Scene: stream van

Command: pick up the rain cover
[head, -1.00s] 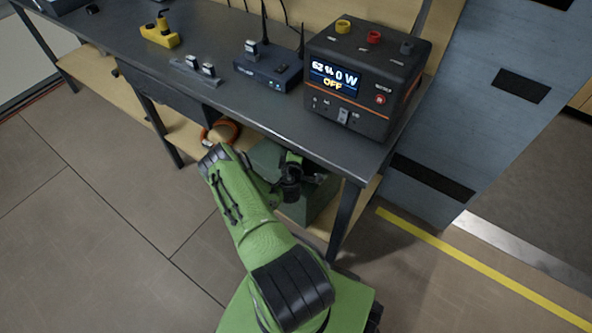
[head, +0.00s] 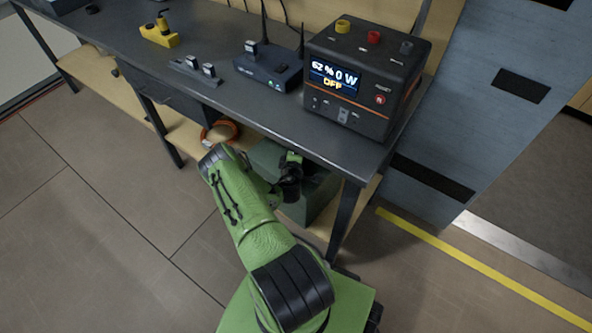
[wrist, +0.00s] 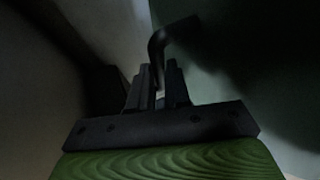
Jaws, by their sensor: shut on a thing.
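My gripper (wrist: 157,76) shows in the wrist view with its two dark fingers close together, shut on a dark, thin, bent piece (wrist: 168,36). This piece rises from between the fingers and hooks to the right in front of a dark green surface (wrist: 240,60). I cannot tell whether it is a handle or part of the rain cover. In the head view my arm reaches under the bench beside a dark green box (head: 322,203); the fingertips are hidden there. I cannot make out the rain cover for certain in either view.
The dark bench (head: 240,105) stands over the arm, with a leg (head: 344,222) close to its right. On top are a power station (head: 365,75), a router (head: 268,68) and small devices. An orange cable coil (head: 222,131) lies on the lower shelf (head: 182,130). Floor is clear at left.

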